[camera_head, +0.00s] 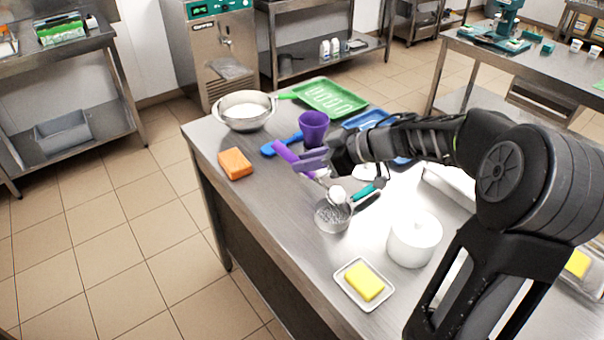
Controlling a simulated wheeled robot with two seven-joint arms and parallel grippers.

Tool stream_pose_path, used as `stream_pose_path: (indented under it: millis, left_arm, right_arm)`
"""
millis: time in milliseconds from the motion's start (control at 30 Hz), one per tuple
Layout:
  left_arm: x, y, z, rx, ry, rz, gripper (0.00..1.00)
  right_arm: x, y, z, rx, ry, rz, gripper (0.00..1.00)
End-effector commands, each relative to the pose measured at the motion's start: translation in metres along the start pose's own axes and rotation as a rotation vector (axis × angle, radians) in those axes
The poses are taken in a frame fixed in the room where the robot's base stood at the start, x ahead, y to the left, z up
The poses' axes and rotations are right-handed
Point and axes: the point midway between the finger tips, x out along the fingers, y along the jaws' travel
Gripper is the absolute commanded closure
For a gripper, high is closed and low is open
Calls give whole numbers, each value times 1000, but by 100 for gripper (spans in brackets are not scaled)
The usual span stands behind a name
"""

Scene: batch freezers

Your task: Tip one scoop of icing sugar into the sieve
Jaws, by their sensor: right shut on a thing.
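My right gripper (316,165) reaches over the table from the right and is shut on the purple handle of a scoop (284,151). The scoop's head (337,194) points toward the front and looks white; whether it is level or tilted is hard to tell. It is over the sieve (331,216), a round mesh bowl with a teal handle (368,190) toward the back right. White shows in the sieve, but I cannot tell whether it is sugar or glare. My left gripper is out of view.
A metal bowl of white contents (244,111), an orange sponge (235,163), a blue utensil (281,145), a purple cup (313,127) and a green tray (330,98) stand behind and left. A yellow block lies on a white dish (343,277) in front. The left front tabletop is clear.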

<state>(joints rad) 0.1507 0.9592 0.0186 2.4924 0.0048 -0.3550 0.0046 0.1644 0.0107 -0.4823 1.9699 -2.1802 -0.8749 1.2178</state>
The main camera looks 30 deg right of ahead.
Motion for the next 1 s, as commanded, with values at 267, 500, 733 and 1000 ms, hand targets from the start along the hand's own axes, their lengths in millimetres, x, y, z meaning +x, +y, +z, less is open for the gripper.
stream_pose_path:
  millis: [267, 500, 733, 1000]
  left_arm:
    - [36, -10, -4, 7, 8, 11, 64]
    - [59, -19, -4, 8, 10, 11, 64]
    - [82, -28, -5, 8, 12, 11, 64]
    - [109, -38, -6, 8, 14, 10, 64]
  right_arm:
    - [-17, 1, 4, 2, 189, 2, 100]
    - [-32, 1, 4, 3, 326, 2, 100]
    - [-44, 1, 8, 3, 441, 2, 100]
    - [-57, 0, 11, 2, 569, 2, 100]
